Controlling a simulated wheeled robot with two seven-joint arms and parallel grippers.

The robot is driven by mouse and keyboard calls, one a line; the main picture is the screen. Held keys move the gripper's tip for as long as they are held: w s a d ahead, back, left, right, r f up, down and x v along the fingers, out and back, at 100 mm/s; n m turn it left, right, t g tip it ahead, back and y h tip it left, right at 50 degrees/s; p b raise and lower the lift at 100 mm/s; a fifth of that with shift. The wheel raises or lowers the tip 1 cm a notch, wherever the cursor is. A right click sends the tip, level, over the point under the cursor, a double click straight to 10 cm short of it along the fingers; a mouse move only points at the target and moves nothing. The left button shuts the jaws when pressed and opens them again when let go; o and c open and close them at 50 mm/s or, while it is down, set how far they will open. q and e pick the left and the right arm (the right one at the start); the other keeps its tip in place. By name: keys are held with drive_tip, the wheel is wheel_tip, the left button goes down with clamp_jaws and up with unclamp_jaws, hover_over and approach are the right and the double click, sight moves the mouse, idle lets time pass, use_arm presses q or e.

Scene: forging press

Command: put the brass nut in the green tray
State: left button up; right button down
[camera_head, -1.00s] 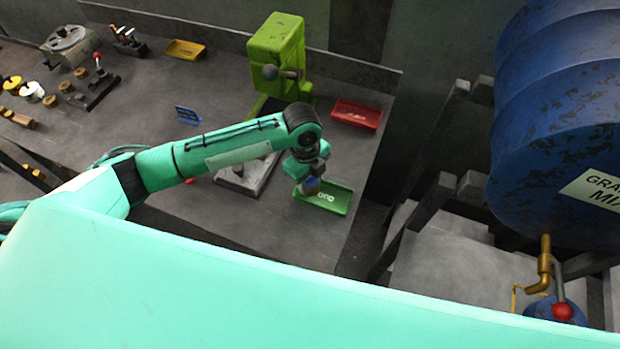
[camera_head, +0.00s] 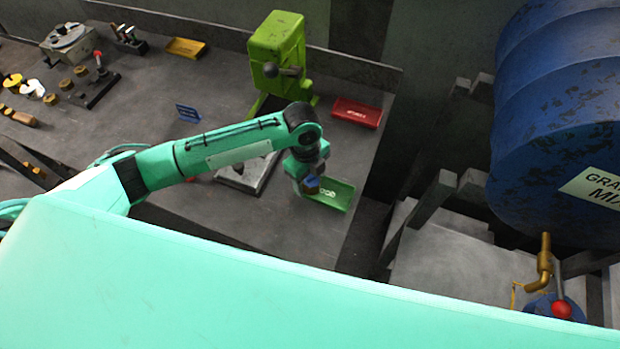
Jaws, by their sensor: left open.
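The green tray (camera_head: 337,197) lies near the right edge of the bench, with white lettering inside. My left gripper (camera_head: 311,186) is open and points down over the left end of this tray. A small brownish patch shows just under the gripper's blue fingers. It may be the brass nut, but it is too small and too covered to tell, or to see whether it rests in the tray. My right gripper is out of view.
A red tray (camera_head: 357,113) lies behind the green one, beside a green press (camera_head: 278,55). A grey plate (camera_head: 248,172) lies under my arm. A yellow tray (camera_head: 186,48) and a blue sign (camera_head: 188,113) stand left. A blue drum (camera_head: 560,130) is at right.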

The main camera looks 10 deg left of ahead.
use_arm(q)
wheel_tip(320, 180, up, 11)
drive_tip(key=a+b, duration=0.1)
drive_tip(key=b, duration=0.1)
drive_tip(key=shift+w+r+b, duration=0.15)
drive_tip(key=shift+w+b, duration=0.2)
drive_tip(key=shift+a, duration=0.1)
